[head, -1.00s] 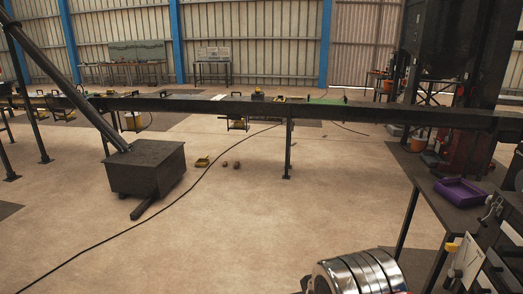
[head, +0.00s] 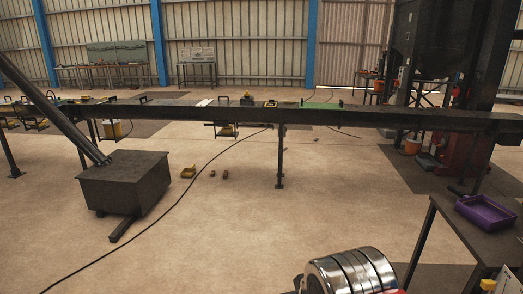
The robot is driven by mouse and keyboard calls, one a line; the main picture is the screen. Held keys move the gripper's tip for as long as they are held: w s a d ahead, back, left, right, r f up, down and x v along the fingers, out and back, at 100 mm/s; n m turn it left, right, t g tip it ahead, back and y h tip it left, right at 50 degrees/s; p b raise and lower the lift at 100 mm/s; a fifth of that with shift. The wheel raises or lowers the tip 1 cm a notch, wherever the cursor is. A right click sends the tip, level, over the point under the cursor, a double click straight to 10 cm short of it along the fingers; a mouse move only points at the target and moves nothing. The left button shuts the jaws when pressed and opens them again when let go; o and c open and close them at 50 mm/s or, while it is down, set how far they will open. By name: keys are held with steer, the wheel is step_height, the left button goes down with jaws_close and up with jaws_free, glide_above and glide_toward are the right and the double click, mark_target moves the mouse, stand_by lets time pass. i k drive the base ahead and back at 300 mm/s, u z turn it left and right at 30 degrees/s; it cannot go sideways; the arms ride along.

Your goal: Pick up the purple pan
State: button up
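The purple pan (head: 486,214) is a shallow open tray with raised walls. It rests on a dark table (head: 455,214) at the right side of the head view. It looks empty. A shiny banded metal cylinder, part of my own arm, shows at the bottom right of centre, well apart from the pan. My gripper is not in view.
A long dark beam (head: 350,116) on posts crosses the view. A dark box (head: 128,182) stands at the left, with a cable (head: 140,237) on the floor beside it.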

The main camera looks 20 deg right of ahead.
mark_target(488, 215)
steer(key=z, duration=0.25)
steer(key=i, duration=1.5)
steer(key=z, duration=0.85)
steer(key=i, duration=0.6)
steer(key=z, duration=1.05)
steer(key=i, duration=1.1)
steer(key=z, duration=0.5)
